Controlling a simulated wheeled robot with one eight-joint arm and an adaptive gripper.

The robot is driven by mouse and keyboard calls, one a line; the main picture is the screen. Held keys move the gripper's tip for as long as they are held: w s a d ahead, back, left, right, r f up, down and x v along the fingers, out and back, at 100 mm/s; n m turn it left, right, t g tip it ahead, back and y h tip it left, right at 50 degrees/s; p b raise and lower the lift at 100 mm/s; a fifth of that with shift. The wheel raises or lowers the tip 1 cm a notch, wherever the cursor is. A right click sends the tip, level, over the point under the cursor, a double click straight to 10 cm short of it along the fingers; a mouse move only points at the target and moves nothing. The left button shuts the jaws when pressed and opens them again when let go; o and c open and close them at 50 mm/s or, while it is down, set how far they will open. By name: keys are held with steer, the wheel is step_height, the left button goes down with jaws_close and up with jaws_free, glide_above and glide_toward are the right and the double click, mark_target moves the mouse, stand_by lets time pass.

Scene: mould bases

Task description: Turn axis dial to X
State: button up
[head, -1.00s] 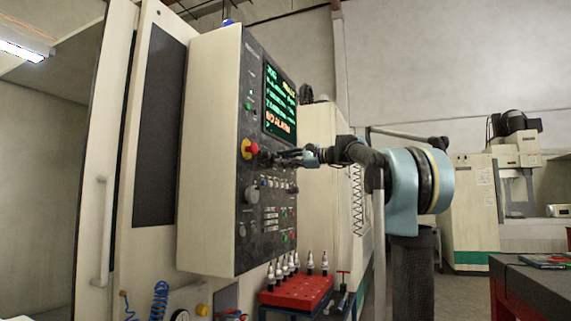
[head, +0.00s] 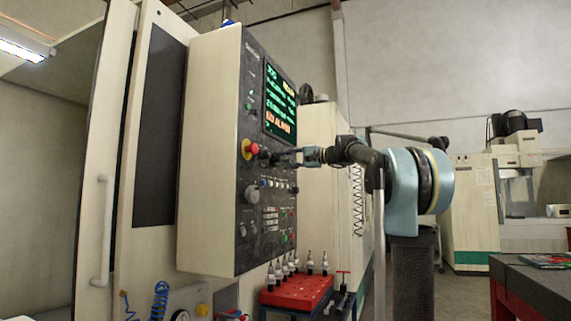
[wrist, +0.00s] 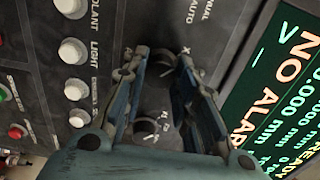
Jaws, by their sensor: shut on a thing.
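The axis dial (wrist: 160,66) is a small dark round knob on the dark control panel (wrist: 240,22). Labels sit around it in the wrist view, including an X (wrist: 186,49). My gripper (wrist: 158,68) has one finger on each side of this knob and is shut on it; the fingers and shadow hide part of it, and I cannot read its pointer. In the head view my gripper (head: 273,158) reaches the panel from the right, just below the screen. The knob is mostly hidden there.
A second dark dial (wrist: 152,124) sits between my fingers, nearer the palm. White buttons (wrist: 73,51) line the panel's left. The screen (wrist: 285,85) shows NO ALARM. A red emergency button (head: 249,149) is close left of my gripper; a red tool rack (head: 298,293) stands below.

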steer(key=shift+f, duration=0.1)
steer(key=o, duration=1.1)
steer(key=shift+a, duration=0.1)
steer(key=v, duration=1.2)
steer(key=shift+w, duration=0.1)
